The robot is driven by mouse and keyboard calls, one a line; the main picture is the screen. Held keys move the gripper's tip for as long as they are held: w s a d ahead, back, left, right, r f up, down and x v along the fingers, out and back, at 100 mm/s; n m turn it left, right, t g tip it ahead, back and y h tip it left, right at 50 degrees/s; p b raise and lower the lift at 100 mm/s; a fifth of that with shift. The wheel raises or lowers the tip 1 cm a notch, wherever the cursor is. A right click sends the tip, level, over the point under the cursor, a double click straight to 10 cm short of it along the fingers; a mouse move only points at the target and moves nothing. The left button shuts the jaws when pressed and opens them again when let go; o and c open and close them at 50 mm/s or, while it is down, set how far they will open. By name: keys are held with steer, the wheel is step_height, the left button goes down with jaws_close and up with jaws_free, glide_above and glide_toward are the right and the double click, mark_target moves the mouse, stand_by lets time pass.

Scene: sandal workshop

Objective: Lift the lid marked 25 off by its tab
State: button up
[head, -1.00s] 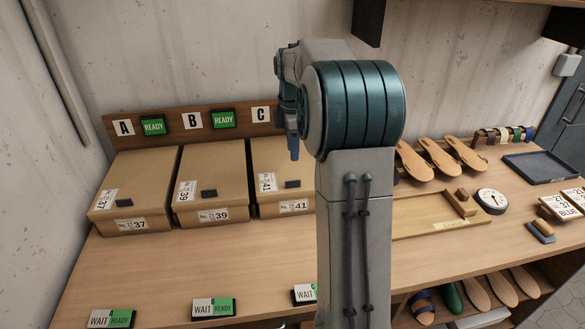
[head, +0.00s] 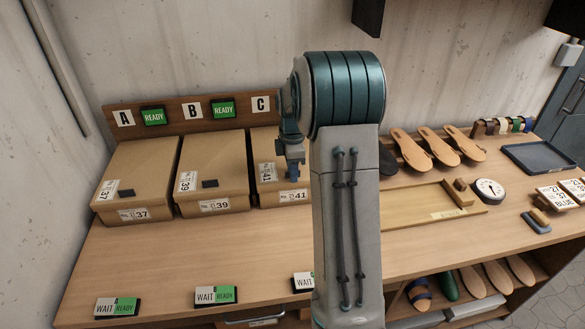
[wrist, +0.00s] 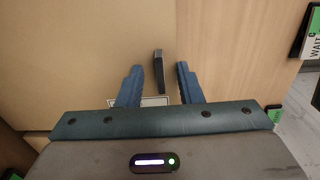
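Three closed cardboard boxes stand on the bench in the head view, with lids showing large 37 (head: 139,163), 39 (head: 214,166) and 41 (head: 266,143). The smaller label figures are too small to read, so I cannot tell which bears 25. My gripper (head: 293,168) is low at the front of the 41 box's lid and hides its tab there. In the wrist view my gripper (wrist: 160,68) is open, one blue finger on each side of a dark upright tab (wrist: 158,60). The tab stands between the fingertips, apart from both. A white label is partly hidden behind the fingers.
A board with letters A, B, C (head: 183,111) stands behind the boxes. WAIT/READY signs (head: 216,296) line the bench's front edge. Right of my arm are a wooden tray (head: 415,219), sandal soles (head: 438,146) and a round dial (head: 489,189).

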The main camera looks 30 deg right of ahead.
jaws_close()
steer(key=shift+r, duration=0.1)
steer(key=shift+r+p, duration=0.75)
steer(key=shift+r, duration=0.35)
steer(key=shift+r, duration=0.1)
steer(key=shift+s+r+p, duration=0.2)
steer(key=shift+r+p, duration=0.5)
steer(key=shift+r, duration=0.25)
steer(key=shift+s, duration=0.1)
